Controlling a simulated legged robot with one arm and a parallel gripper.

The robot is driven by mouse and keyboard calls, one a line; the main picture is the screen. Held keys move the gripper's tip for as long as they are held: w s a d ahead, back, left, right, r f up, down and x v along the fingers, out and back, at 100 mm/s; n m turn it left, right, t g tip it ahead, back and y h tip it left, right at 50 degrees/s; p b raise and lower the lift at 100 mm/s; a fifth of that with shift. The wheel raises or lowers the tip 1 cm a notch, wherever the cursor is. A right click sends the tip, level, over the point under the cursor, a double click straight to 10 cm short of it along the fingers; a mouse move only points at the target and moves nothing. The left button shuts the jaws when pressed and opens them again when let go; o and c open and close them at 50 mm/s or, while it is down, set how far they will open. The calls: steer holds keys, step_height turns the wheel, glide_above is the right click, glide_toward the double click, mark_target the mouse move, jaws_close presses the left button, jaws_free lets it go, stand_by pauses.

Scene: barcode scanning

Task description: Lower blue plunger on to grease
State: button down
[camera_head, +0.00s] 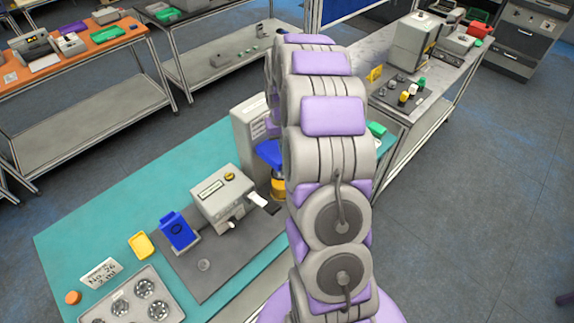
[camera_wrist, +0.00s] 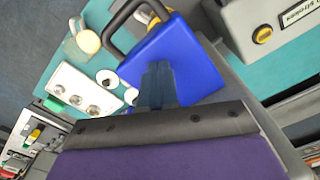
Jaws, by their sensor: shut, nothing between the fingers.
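The blue plunger (camera_head: 268,152) shows beside my arm in the head view, above the yellow grease container (camera_head: 277,188). In the wrist view the blue plunger (camera_wrist: 175,62) fills the middle, with a dark loop handle at its upper left. A bit of yellow (camera_wrist: 152,17), possibly the grease container, shows beyond its far edge. My gripper (camera_wrist: 158,70) is shut and empty, its fingertips over the blue plate. I cannot tell whether they touch it. In the head view my arm hides the gripper and part of the plunger.
A grey machine with a yellow button (camera_head: 222,198) stands left of the plunger on the teal table (camera_head: 100,215). Another bench stands behind.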

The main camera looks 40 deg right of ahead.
steer(key=shift+f, duration=1.05)
step_height(320, 180, up, 9)
steer(key=shift+r+p, duration=0.1)
steer(key=shift+p, duration=0.35)
steer(key=s+a+n+b, duration=0.3)
steer(key=s+a+b, duration=0.6)
steer(key=s+a, duration=0.75)
steer(key=s+a+f+g+b, duration=0.1)
steer(key=s+a+f+b, duration=0.2)
steer(key=s, duration=0.5)
steer(key=s+a+f+n+b, duration=0.1)
steer(key=s+a+f+b, duration=0.3)
steer(key=s, duration=0.5)
steer(key=shift+a+f+g+b, duration=0.2)
steer(key=shift+a+g+b, duration=0.15)
steer(key=shift+a, duration=0.2)
steer(key=shift+d, duration=0.2)
